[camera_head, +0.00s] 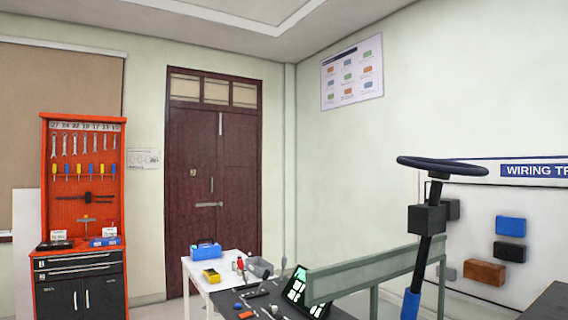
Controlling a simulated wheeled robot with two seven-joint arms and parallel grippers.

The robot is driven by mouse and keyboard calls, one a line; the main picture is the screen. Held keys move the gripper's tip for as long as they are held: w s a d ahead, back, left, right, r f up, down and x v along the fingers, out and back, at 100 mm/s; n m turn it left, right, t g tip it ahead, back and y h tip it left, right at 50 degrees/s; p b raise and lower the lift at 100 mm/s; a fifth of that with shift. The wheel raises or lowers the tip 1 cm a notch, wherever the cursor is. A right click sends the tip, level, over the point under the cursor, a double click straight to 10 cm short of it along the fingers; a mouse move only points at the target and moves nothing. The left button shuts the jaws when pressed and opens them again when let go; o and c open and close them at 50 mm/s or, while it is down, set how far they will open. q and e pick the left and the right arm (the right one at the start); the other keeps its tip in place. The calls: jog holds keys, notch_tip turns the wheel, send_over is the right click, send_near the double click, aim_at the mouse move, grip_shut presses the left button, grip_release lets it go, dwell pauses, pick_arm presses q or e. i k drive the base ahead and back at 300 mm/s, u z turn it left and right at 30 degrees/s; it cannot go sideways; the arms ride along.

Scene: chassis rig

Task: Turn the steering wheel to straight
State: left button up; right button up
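The steering wheel (443,167) is dark blue-black and shows in the right part of the head view. I see it almost edge-on, as a flat ellipse, so its turn angle cannot be told. It sits on top of a tilted black column (427,250) with a black box (427,218) below the wheel and a blue sleeve (410,304) near the bottom. Neither of my grippers is in view, and nothing touches the wheel.
A grey-green rail (362,277) stands behind the column. A white table (198,277) and a dark worktop with tools and a tablet (306,290) lie left of it. A red tool cabinet (82,220) stands far left. A wiring board (485,225) is on the right wall.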

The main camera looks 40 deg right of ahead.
aim_at(439, 169)
jog(key=u, duration=0.85)
jog(key=i, duration=1.95)
jog(key=z, duration=2.55)
